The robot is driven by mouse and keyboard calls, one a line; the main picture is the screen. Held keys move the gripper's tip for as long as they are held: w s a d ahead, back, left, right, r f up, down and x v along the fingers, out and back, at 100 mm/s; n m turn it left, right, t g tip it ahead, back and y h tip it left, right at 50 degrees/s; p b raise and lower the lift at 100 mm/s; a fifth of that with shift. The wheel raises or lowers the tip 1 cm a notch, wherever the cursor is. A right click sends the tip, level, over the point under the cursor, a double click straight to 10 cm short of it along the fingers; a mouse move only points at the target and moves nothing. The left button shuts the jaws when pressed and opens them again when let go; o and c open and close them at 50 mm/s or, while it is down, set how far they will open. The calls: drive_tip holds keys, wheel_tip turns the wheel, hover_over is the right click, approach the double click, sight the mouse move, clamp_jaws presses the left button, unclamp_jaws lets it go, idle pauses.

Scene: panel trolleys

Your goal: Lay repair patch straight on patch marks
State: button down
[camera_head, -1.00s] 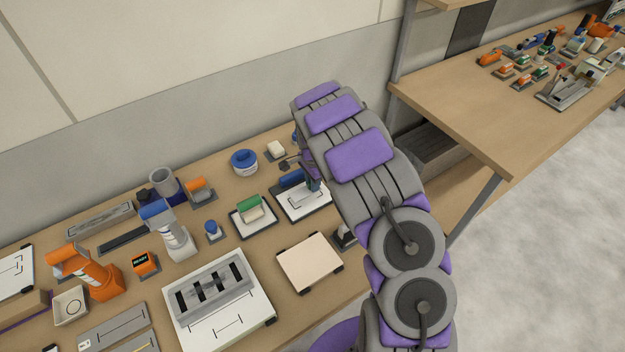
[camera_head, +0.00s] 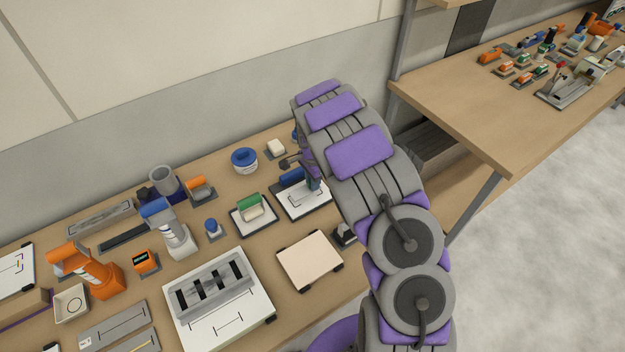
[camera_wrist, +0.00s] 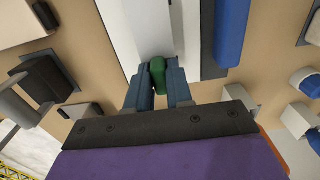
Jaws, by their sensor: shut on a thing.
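My gripper (camera_wrist: 158,80) has blue-grey fingers, shut on a small green grip (camera_wrist: 158,76) in the wrist view. Whatever lies under the grip is mostly hidden, and I cannot make out the repair patch's outline. A white surface lies just beyond the fingertips. In the head view my gripper (camera_head: 313,183) is low at the right side of a white board (camera_head: 318,204) with dark edges. Dark bracket marks (camera_head: 300,200) show on this board, partly hidden by my arm. I cannot tell whether the held piece touches the board.
A blue roller-like piece (camera_head: 291,177) lies at the board's back edge. Left of it stands a board (camera_head: 238,225) with a green-topped block (camera_head: 250,206). A pale plate (camera_head: 310,260) lies in front. A blue tub (camera_head: 244,160) and a white block (camera_head: 276,147) stand behind.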

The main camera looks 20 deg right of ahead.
drive_tip(key=shift+f, duration=1.2)
drive_tip(key=c, duration=0.9)
unclamp_jaws()
drive_tip(key=shift+c, duration=0.2)
drive_tip(key=shift+r, duration=0.2)
drive_tip(key=shift+r+p, duration=0.9)
drive_tip(key=shift+r, duration=3)
